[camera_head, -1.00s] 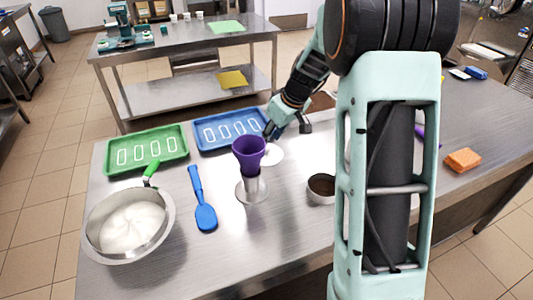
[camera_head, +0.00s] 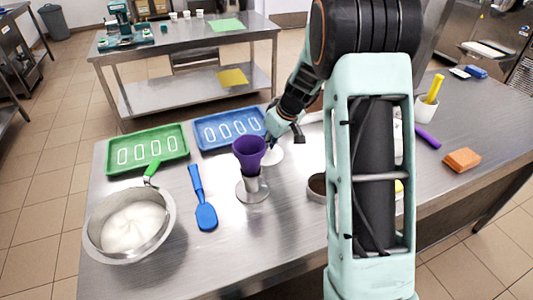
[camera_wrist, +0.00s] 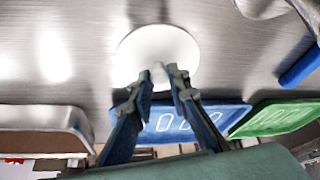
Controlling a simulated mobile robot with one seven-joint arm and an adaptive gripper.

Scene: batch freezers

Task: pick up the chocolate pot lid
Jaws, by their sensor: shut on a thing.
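The chocolate pot lid is a round white disc (camera_wrist: 155,48), seen face-on in the wrist view. In the head view the lid (camera_head: 273,157) shows just right of the purple funnel. My gripper (camera_wrist: 161,76) is shut on a small grip at the lid's near part. In the head view my gripper (camera_head: 271,139) is above the lid and partly hidden by my wrist. Whether the lid is clear of the tabletop I cannot tell. A metal pot with dark brown contents (camera_head: 318,186) stands to the right, partly covered by my arm.
The purple funnel (camera_head: 249,150) stands close left of the lid. The blue tray (camera_head: 205,145) and green tray (camera_head: 125,168) lie behind. A blue spatula (camera_head: 205,215) and a metal bowl (camera_head: 168,228) are at left. An orange sponge (camera_head: 462,160) is at right.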

